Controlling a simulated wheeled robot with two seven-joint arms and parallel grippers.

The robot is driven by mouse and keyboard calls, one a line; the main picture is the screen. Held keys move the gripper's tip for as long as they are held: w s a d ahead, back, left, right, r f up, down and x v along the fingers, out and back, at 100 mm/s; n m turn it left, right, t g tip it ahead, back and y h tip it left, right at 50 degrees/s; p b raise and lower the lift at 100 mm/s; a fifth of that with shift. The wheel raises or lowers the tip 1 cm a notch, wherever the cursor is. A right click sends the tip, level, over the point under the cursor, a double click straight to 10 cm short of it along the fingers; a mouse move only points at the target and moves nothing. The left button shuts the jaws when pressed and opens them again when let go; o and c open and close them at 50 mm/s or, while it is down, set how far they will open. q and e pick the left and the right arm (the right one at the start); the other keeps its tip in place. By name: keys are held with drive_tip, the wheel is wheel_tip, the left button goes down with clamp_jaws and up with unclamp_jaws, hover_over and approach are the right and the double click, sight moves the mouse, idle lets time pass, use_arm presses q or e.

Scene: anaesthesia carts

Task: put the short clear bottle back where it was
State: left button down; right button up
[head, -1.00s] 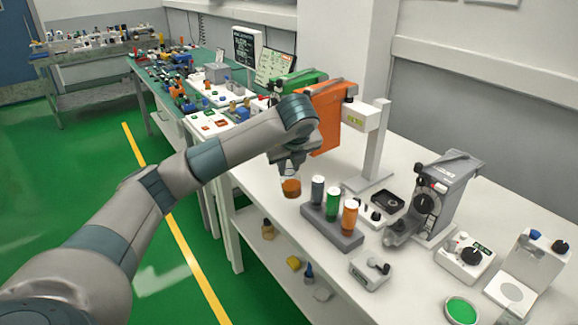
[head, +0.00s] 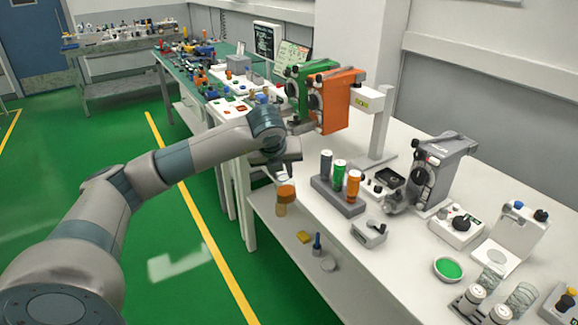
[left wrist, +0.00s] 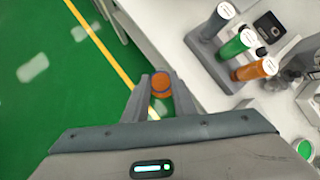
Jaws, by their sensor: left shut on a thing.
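My left gripper (head: 282,174) is shut on a short bottle that looks clear, with orange-brown contents (head: 286,194). It hangs roughly upright at the front edge of the white bench (head: 300,222), beside the lower shelf in the picture. In the left wrist view the bottle (left wrist: 161,84) sits between the two fingertips (left wrist: 160,95), with the bench edge close to it. How high it is over the shelf I cannot tell. My right gripper is not in view.
A grey rack (head: 337,195) with grey, green and orange cylinders stands on the bench to the right. The green floor in front is clear.

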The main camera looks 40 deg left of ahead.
use_arm(q)
drive_tip(key=s+d+f+m+g+h, duration=0.45)
drive_tip(key=s+f+m, duration=0.35)
drive_tip(key=m, duration=0.8)
drive_tip(key=s+d+f+m+g+h, duration=0.35)
drive_tip(key=s+f+m+g, duration=0.25)
drive_tip(key=s+m, duration=0.65)
drive_tip(key=s+d+f+m+y, duration=0.1)
drive_tip(key=d+m+y, duration=0.2)
drive_tip(key=d+m, duration=0.5)
drive_tip(key=s+d+f+m+g+y, duration=0.1)
drive_tip(key=d+m+y, duration=0.3)
drive_tip(key=d+m, duration=0.4)
drive_tip(key=shift+s+d+f, duration=0.5)
drive_tip(key=shift+d, duration=0.45)
drive_tip(key=shift+a, duration=0.1)
